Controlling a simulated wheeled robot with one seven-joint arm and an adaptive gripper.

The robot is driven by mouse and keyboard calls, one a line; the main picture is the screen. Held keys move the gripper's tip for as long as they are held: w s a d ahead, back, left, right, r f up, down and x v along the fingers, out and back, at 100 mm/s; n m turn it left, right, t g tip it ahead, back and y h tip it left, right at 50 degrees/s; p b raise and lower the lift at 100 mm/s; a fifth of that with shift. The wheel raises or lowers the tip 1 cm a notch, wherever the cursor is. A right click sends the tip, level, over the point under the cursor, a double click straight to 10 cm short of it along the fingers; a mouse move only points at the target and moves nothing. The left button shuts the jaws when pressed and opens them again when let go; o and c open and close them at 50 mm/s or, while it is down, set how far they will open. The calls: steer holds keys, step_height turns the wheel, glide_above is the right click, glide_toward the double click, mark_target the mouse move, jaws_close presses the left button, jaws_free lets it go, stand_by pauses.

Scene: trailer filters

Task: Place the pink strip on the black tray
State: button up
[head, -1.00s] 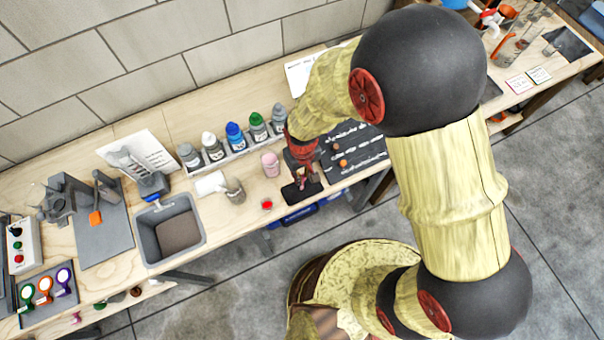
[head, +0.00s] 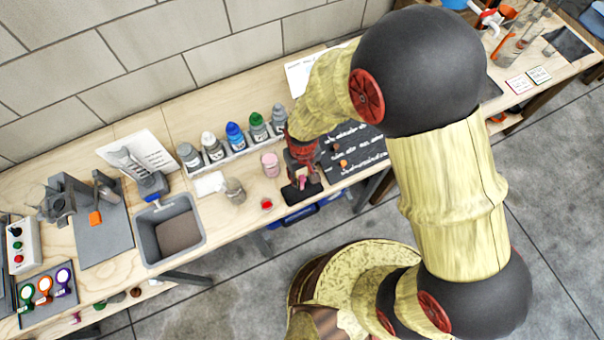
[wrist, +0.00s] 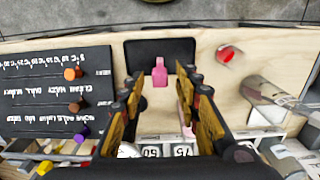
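The pink strip (wrist: 159,73) is at the black tray (wrist: 140,52) in the wrist view. Its upper part lies over the tray and its lower end reaches the tray's edge nearest my gripper. It also shows as a small pink shape (head: 302,183) over the tray (head: 289,194) in the head view. My gripper (wrist: 160,84) is open, with one finger on each side of the strip and a clear gap to both. In the head view my gripper (head: 302,178) is just above the tray. I cannot tell whether the strip lies fully flat.
A black lettered board (wrist: 50,95) with coloured plugs is beside the tray. A red-topped small dish (wrist: 228,54), a glass beaker (wrist: 262,92) and a pink jar (head: 270,164) stand close by. A row of bottles (head: 235,137) is behind. The bench edge is just beyond the tray.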

step_height(320, 180, up, 12)
steer(key=p, duration=0.1)
steer(key=w+d+r+m+t, duration=0.1)
steer(key=d+r+m+t, duration=0.15)
steer(key=d+r, duration=1)
steer(key=s+d+r+m+t, duration=0.3)
steer(key=s+d+r, duration=0.5)
steer(key=r, duration=0.5)
steer(key=shift+s+d+r+m, duration=0.15)
steer(key=shift+s+d+m, duration=0.2)
steer(key=shift+d, duration=0.8)
step_height(320, 180, down, 9)
steer(key=b, duration=0.9)
steer(key=shift+f, duration=0.2)
